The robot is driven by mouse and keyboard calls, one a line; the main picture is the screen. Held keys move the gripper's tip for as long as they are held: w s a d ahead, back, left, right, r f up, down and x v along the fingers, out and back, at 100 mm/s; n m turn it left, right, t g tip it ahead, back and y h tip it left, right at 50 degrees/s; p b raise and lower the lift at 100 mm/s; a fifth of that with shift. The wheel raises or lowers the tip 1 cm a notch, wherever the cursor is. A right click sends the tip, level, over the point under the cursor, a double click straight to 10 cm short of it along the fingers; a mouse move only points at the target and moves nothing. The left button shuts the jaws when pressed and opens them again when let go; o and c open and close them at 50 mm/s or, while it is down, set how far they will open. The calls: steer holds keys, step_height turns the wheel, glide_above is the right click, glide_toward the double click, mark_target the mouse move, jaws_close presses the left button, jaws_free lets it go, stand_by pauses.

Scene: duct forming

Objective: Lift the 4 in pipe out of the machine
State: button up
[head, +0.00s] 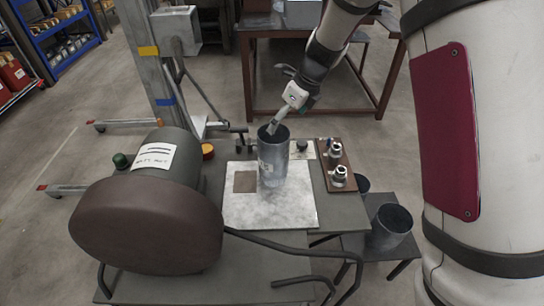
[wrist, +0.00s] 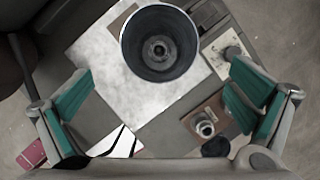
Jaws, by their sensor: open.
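A grey metal pipe (head: 272,160) with a pale label stands upright on the light plate of the machine (head: 150,225). In the wrist view I look down into the open mouth of the pipe (wrist: 160,42), and a round fitting shows at its bottom. My gripper (head: 276,123) is at the pipe's mouth in the head view, tilted. In the wrist view the green-padded fingers of my gripper (wrist: 162,85) are spread wide with nothing between them. The pipe lies ahead of the fingertips, and I see no contact. The pipe's size marking is not legible.
A brown block with two metal fittings (head: 338,178) sits right of the pipe. Another open pipe (head: 391,226) stands on a lower shelf to the right. The machine's large round housing is at the left. A brown table (head: 300,100) stands behind, with open floor between.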

glide_toward(270, 142)
steer(key=s+a+f, duration=0.1)
steer(key=s, duration=0.2)
steer(key=shift+a+p+x, duration=0.2)
steer(key=shift+p+x, duration=0.25)
steer(key=shift+x, duration=2.4)
steer(key=shift+w+r, duration=0.1)
steer(key=shift+w, duration=0.05)
steer(key=c, duration=1.6)
steer(key=shift+c, duration=0.2)
